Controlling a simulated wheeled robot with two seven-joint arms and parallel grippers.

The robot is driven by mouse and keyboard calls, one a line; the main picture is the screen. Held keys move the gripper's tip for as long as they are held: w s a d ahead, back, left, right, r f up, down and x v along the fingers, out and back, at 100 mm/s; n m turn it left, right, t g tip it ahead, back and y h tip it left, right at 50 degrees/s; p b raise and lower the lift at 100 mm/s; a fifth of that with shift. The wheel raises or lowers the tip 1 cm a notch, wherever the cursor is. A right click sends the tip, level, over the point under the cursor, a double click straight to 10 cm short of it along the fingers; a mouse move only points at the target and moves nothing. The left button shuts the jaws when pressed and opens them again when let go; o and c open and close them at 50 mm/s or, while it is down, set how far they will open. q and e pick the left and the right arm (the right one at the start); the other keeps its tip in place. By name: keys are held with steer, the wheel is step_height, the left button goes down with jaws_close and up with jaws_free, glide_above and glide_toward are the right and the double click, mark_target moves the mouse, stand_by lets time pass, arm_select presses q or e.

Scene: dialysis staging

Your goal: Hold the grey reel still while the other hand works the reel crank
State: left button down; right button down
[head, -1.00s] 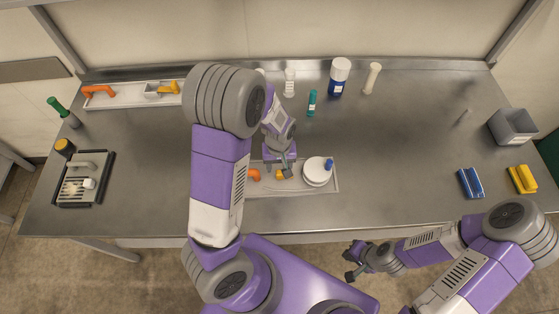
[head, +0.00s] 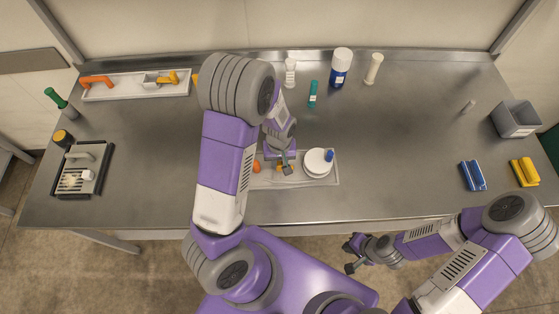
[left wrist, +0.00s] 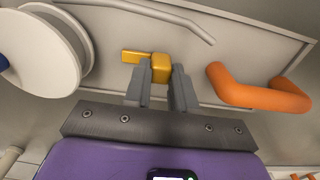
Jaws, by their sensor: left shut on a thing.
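The pale grey reel (head: 316,163) lies at the right end of a shallow tray (head: 328,182) near the table's front edge. A blue knob (head: 329,156), apparently its crank, is on its right side. The left wrist view shows the reel (left wrist: 40,50) at upper left, with a bit of blue at the frame edge. My left gripper (left wrist: 159,92) is shut on a yellow block (left wrist: 158,66) with a flat tab, beside the reel and apart from it. In the head view the left gripper (head: 286,170) is over the tray. My right gripper (head: 350,256) appears open and empty, off the table's front edge.
An orange handle (left wrist: 262,92) lies in the same tray, next to my left gripper. A bent grey rod (left wrist: 170,16) lies there too. Bottles (head: 341,68) stand at the back. Blue (head: 472,176) and yellow (head: 524,172) pieces and a grey bin (head: 514,119) are at right. The table's right-centre is clear.

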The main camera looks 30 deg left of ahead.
mark_target(279, 164)
arm_select(q)
steer(key=c, duration=0.9)
jaws_free()
steer(key=shift+o, duration=0.2)
step_height(279, 164, up, 12)
steer(key=shift+c, duration=0.3)
